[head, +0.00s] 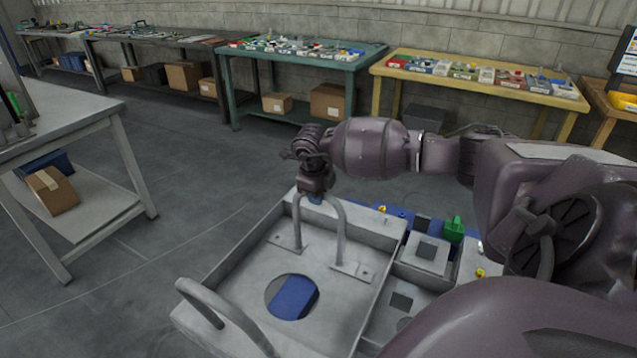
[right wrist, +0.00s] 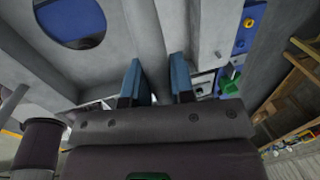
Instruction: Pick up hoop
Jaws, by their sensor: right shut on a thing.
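The grey hoop (head: 341,240) is an upright bent-tube arch with flat feet on the floor of a grey chassis tray (head: 245,255). My right gripper (head: 316,198) comes down on the top of this hoop and is shut on it. In the right wrist view, the blue fingertips of my right gripper (right wrist: 156,80) sit on either side of the hoop's grey bar (right wrist: 147,35). The feet still appear to rest on the tray floor. A second, similar grey hoop (head: 228,318) stands at the tray's near left edge. My left gripper is not in view.
The tray floor has a round hole (head: 291,297) with blue showing beneath. Smaller grey compartments (head: 425,255) and a green part (head: 453,229) lie to the right. A grey table (head: 75,125) stands left. Benches with parts (head: 300,50) line the wall, with open floor before them.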

